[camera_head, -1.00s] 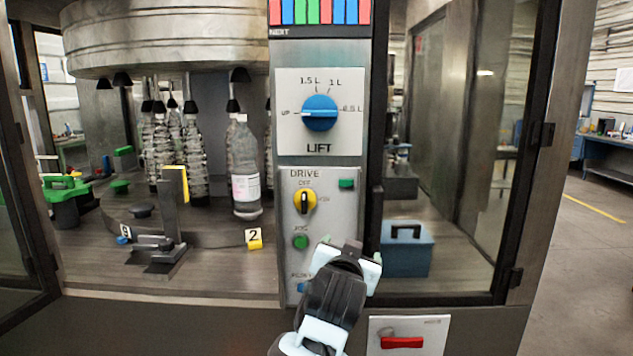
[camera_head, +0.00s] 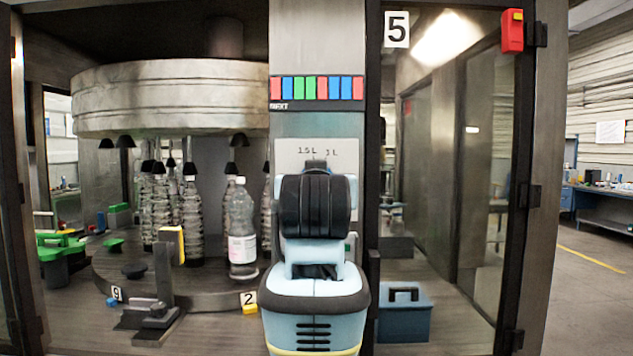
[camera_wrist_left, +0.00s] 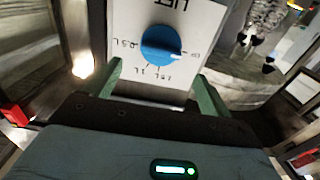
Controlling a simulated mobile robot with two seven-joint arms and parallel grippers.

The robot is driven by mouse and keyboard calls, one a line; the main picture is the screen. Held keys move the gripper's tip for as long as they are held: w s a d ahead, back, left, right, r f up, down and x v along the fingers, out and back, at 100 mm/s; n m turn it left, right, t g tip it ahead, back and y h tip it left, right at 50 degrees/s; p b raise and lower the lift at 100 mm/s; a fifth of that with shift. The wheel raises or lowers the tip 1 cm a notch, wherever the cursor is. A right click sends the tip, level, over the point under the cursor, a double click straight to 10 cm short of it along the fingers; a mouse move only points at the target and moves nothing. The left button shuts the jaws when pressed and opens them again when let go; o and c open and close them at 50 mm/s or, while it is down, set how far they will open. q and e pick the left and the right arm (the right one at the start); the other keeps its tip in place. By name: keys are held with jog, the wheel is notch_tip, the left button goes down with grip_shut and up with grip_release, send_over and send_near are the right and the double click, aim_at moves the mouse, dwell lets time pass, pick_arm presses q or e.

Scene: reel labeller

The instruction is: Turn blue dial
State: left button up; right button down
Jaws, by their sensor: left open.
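The blue dial (camera_wrist_left: 160,45) sits on the white LIFT panel (camera_wrist_left: 130,75), seen upside down in the left wrist view. Its white mark points toward the UP label. My left gripper (camera_wrist_left: 158,70) is open, its two green fingers on either side of the dial's lower part in that view. I cannot tell whether they touch the dial. In the head view my left arm hides the dial, and only the top of the LIFT panel (camera_head: 290,150) shows with 1.5 L and 1 L. My right gripper is not in view.
A strip of coloured blocks (camera_head: 318,88) is above the panel. Bottles (camera_head: 241,225) stand on the carousel at left, behind the column (camera_head: 318,40). A blue toolbox (camera_head: 405,313) is at right behind glass. A red switch (camera_head: 512,30) is on the door frame.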

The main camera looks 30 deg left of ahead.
pick_arm(q)
jog(key=x, duration=0.6)
jog(key=shift+w, duration=0.1)
jog(key=c, duration=1)
jog(key=shift+o, duration=0.2)
jog(key=shift+w+d+f+m, duration=0.1)
jog(key=shift+m, duration=3.9)
jog(key=shift+d+f+m, duration=0.1)
jog(key=shift+f+m, duration=0.05)
jog(key=shift+m, duration=4.15)
